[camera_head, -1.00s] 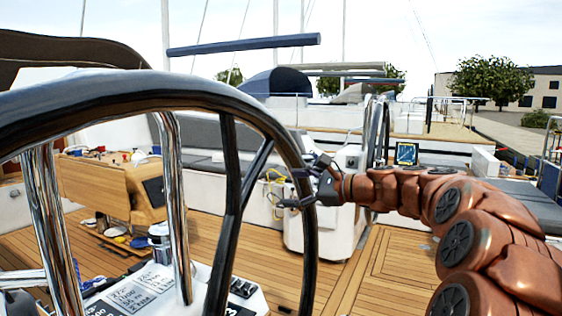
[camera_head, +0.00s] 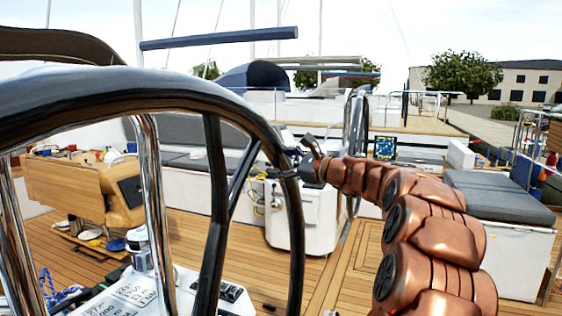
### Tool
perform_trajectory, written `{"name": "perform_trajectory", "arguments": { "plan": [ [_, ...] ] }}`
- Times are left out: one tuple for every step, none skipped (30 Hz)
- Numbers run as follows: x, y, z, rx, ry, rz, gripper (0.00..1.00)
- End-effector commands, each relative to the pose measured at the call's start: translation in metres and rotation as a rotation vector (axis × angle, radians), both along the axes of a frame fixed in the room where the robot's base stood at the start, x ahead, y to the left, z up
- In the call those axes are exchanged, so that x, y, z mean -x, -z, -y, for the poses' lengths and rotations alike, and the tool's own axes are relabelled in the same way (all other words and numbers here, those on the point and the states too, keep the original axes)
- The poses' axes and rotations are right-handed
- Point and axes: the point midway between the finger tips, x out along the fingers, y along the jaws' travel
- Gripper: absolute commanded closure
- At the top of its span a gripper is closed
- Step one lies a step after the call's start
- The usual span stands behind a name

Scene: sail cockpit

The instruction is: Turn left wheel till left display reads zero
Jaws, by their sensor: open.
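The large black wheel (camera_head: 208,88) fills the left of the head view, close to me, with dark spokes. Chrome tubes stand behind its rim. My gripper (camera_head: 294,161) is at the right side of the rim, its dark fingers open. The fingers overlap the rim in the picture; I cannot tell whether they touch it. A white display panel (camera_head: 128,300) with dark figures lies low behind the wheel, partly cut off by the frame and the spokes.
A second wheel (camera_head: 355,130) and a lit blue screen (camera_head: 385,147) stand farther off at a white pedestal (camera_head: 318,215). A wooden table (camera_head: 75,185) with small items is at left. A grey-cushioned bench (camera_head: 495,197) is at right.

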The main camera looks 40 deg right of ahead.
Motion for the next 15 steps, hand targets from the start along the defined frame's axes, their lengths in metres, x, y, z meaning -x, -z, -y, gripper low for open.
{"name": "perform_trajectory", "arguments": {
  "plan": [
    [-0.0011,-0.0001,-0.0002,0.000,0.000,0.000,0.22],
    [-0.0013,0.0000,-0.0002,0.000,0.001,-0.001,0.22],
    [-0.0014,0.0000,-0.0001,0.001,0.001,0.000,0.22],
    [-0.0014,-0.0001,-0.0001,0.001,0.001,0.000,0.22],
    [-0.0014,-0.0001,0.0000,0.001,0.001,0.000,0.22],
    [-0.0012,-0.0002,0.0001,0.001,0.001,0.000,0.22],
    [-0.0011,-0.0002,0.0001,0.001,0.001,0.000,0.22],
    [-0.0011,-0.0001,0.0002,0.001,0.001,0.000,0.22],
    [-0.0010,-0.0002,0.0002,0.001,0.001,0.000,0.25],
    [-0.0009,-0.0002,0.0003,0.001,0.001,0.000,0.28],
    [-0.0010,-0.0002,0.0004,0.001,0.001,0.000,0.31],
    [-0.0008,-0.0002,0.0003,0.002,0.001,0.000,0.35],
    [-0.0009,-0.0003,0.0004,0.002,0.001,0.000,0.39],
    [-0.0009,-0.0003,0.0004,0.002,0.001,0.000,0.42],
    [-0.0009,-0.0003,0.0004,0.002,0.001,0.000,0.46]
  ]
}}
